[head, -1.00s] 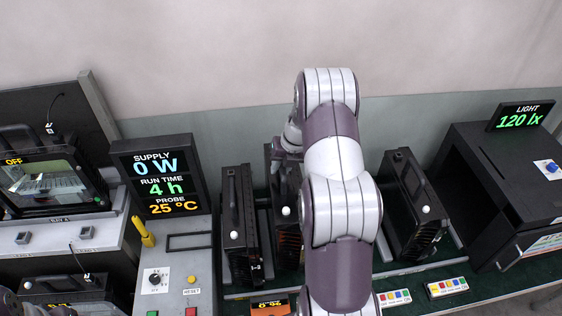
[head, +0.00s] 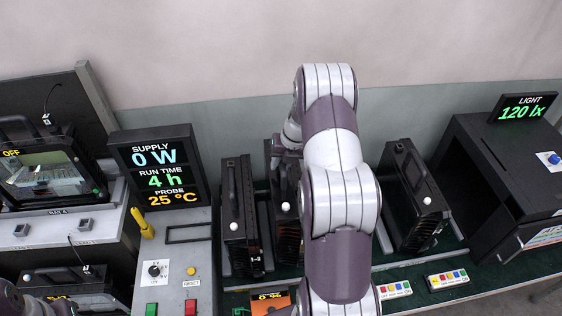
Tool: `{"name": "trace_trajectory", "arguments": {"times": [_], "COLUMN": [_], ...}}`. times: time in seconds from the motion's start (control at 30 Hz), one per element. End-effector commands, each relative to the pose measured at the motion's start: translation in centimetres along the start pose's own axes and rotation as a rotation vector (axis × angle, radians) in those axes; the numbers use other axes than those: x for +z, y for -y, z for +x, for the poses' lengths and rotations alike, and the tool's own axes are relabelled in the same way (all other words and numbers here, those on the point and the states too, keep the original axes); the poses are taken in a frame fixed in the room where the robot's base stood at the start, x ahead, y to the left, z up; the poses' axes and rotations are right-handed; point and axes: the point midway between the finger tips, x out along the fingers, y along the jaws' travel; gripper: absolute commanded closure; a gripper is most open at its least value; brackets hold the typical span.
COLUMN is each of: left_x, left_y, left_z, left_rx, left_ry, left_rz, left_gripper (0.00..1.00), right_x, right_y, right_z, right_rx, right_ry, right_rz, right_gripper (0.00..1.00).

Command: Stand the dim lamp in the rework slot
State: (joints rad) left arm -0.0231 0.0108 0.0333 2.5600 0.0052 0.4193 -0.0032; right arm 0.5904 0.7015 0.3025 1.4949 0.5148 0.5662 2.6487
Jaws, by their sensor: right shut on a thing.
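Black floodlight housings stand on edge in a row on the bench. The left lamp (head: 240,238) and the right lamp (head: 411,205) stand clear of my grippers. The middle lamp (head: 287,225) is upright beside the left one, partly hidden by my right arm. My right gripper (head: 287,155) is at the top of the middle lamp and shut on it; its fingertips are mostly hidden. I cannot tell whether the lamp's base touches the bench. No label I can read marks the dim lamp or rework slot. My left gripper is not visible; only part of my left arm shows at bottom left.
A supply display (head: 156,170) reads 0 W, 4 h, 25 °C. A control panel (head: 172,280) with a yellow handle (head: 142,223) is below. A test bay with a lamp (head: 45,175) reads OFF at left.

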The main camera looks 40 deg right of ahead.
Motion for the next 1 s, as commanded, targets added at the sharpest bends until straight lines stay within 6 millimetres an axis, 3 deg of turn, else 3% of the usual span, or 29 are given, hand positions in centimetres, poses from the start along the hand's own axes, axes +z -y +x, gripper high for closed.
{"name": "trace_trajectory", "arguments": {"times": [1.0], "left_x": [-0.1], "left_y": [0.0], "left_z": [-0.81], "left_rx": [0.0], "left_ry": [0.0], "left_rz": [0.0], "left_gripper": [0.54], "right_x": [0.18], "right_y": [0.0], "right_z": [-0.42], "right_rx": [0.0], "right_ry": [0.009], "right_rz": [-0.002], "right_gripper": [1.0]}}
